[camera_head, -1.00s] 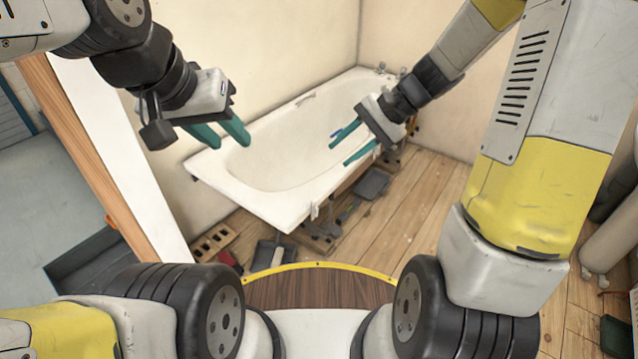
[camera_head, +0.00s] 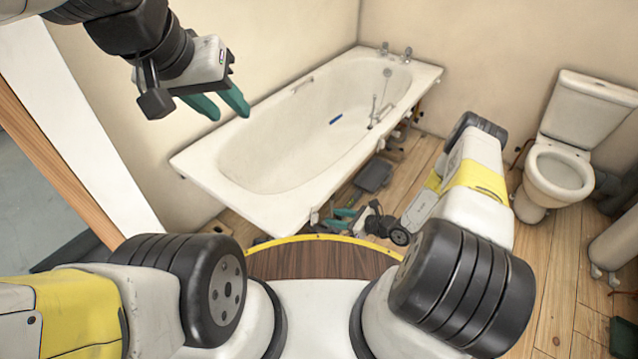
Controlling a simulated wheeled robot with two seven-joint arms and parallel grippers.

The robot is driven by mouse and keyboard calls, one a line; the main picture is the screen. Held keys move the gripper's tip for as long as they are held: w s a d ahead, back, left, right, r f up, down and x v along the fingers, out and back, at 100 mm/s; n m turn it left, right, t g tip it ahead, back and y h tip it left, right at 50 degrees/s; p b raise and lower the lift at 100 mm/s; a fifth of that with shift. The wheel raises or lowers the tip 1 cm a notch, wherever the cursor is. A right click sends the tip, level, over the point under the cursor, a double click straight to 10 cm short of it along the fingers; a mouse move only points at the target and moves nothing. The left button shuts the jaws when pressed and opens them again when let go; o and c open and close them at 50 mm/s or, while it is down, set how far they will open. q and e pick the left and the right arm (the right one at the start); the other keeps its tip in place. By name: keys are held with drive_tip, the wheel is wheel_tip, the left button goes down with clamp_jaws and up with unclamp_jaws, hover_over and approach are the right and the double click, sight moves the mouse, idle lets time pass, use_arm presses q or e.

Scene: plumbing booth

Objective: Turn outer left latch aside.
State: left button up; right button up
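The white bathtub (camera_head: 225,178) stands against the back wall, with its open underside facing right and toward me. A small pale fitting (camera_head: 314,217) hangs below its front rim; I cannot tell whether it is a latch, and I make out no latch clearly. My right gripper (camera_head: 332,218) is low beside the tub's near right side, close to that fitting. Its teal fingers look apart with nothing clear between them; contact cannot be told. My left gripper (camera_head: 226,112) hangs in front of the wall, left of the tub, open and empty.
A toilet (camera_head: 560,170) stands at the right on the wooden floor (camera_head: 420,165). A dark tray-like object (camera_head: 373,175) lies beside the tub. A blue item (camera_head: 336,119) lies inside the tub. A wood-edged white partition (camera_head: 100,150) is at the left.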

sight(318, 217)
drive_tip(key=shift+m, duration=0.5)
drive_tip(key=w+a+f, duration=0.1)
drive_tip(key=a, duration=0.1)
drive_tip(key=w+a+f, duration=0.1)
drive_tip(key=a+f, duration=0.1)
drive_tip(key=w+a+f, duration=0.2)
drive_tip(key=shift+f, duration=0.2)
clamp_jaws()
